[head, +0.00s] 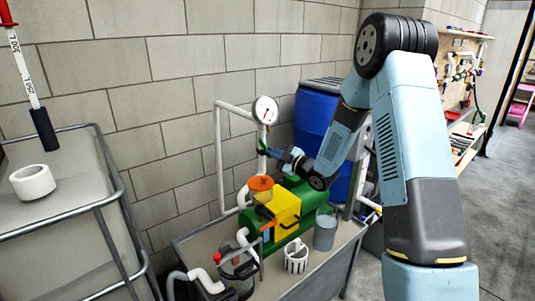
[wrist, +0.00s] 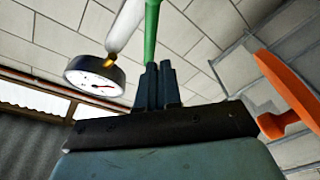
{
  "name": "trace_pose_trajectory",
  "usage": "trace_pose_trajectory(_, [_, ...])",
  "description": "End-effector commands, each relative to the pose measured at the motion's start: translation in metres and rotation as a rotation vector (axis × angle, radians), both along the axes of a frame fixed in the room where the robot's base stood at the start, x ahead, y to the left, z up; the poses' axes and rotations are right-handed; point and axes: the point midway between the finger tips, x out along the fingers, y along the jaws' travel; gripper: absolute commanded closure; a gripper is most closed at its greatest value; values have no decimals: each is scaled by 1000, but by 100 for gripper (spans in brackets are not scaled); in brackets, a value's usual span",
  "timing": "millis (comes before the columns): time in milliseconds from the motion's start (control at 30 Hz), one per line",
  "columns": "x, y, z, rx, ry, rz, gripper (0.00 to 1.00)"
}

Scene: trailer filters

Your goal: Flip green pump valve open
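The green pump valve handle (wrist: 151,32) is a slim green lever in the wrist view, beside a white pipe (wrist: 124,25). My gripper (wrist: 158,72) has its two dark fingers close together, with the handle's near end between their tips. The fingers hide that end, so the depth of the grip is unclear. In the head view my gripper (head: 268,153) is small and reaches left to the upright pipe, just below the gauge (head: 265,110). The green handle (head: 262,146) shows there as a small patch at the fingertips. The gauge (wrist: 95,76) is left of the fingers in the wrist view.
An orange-topped part (head: 261,184) sits by the yellow and green pump (head: 284,207), below my gripper. A blue barrel (head: 313,122) stands behind my forearm. A grey cup (head: 325,232) and a white basket (head: 296,256) stand on the bench. A block wall is close behind.

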Motion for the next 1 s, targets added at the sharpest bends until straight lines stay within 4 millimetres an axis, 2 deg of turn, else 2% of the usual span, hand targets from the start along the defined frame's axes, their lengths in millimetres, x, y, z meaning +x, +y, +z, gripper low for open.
trace_pose_trajectory(267, [-24,2,-8,-299,-308,-146,100])
trace_pose_trajectory(600, [-54,-7,-18,-750,-629,-325,100])
trace_pose_trajectory(800, [-65,-14,-20,-946,-737,-387,100])
trace_pose_trajectory(1000, [-65,-16,-20,-1008,-769,-406,100])
